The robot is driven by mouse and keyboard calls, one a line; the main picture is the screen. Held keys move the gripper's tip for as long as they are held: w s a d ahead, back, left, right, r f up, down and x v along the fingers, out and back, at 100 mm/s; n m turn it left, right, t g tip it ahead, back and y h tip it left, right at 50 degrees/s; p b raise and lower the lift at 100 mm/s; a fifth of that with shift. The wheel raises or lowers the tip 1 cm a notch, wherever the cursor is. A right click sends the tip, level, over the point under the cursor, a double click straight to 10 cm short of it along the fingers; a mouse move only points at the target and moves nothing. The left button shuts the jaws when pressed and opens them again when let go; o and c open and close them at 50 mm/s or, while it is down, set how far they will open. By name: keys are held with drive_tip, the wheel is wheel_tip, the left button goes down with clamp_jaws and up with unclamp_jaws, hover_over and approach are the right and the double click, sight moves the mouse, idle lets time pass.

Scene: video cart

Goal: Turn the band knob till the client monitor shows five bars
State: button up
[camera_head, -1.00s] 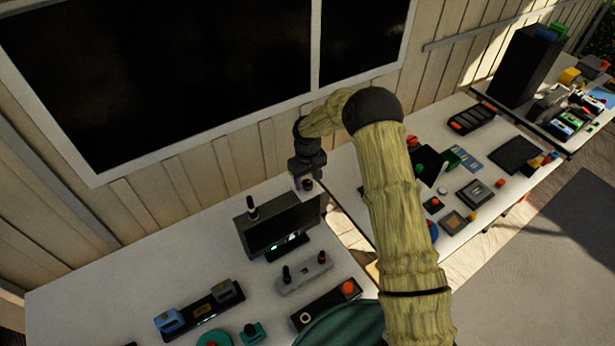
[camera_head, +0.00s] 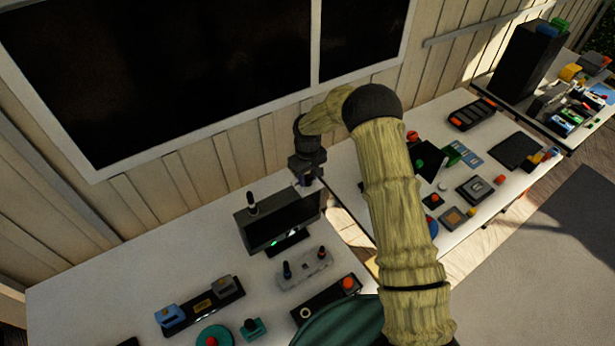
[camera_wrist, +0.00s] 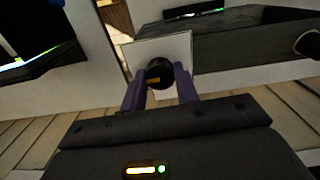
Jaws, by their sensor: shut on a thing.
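The band knob (camera_wrist: 160,73) is a round black knob with a small orange mark, on a pale square plate (camera_wrist: 182,47) at the end of a dark box. My gripper (camera_wrist: 160,84) is shut on it, one purple finger on each side. In the head view my gripper (camera_head: 306,184) is at the right end of the dark box-shaped unit (camera_head: 262,224), and the knob is hidden there. That unit, apparently the client monitor, has a dark screen face with small green lit spots low on it; I cannot count any bars.
A grey panel with knobs (camera_head: 305,268) and a black box with a red button (camera_head: 327,302) stand in front of the unit. A black stub (camera_head: 252,203) rises from its top. The wall and window are close behind. A second table to the right holds several devices.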

drive_tip(key=n+b, duration=0.3)
drive_tip(key=shift+f+n+b, duration=0.1)
drive_tip(key=shift+n+b, duration=0.25)
drive_tip(key=shift+n, duration=0.05)
drive_tip(key=shift+n+b, duration=1.05)
drive_tip(key=shift+n, duration=1.25)
drive_tip(key=shift+r, duration=0.2)
drive_tip(key=o, duration=1)
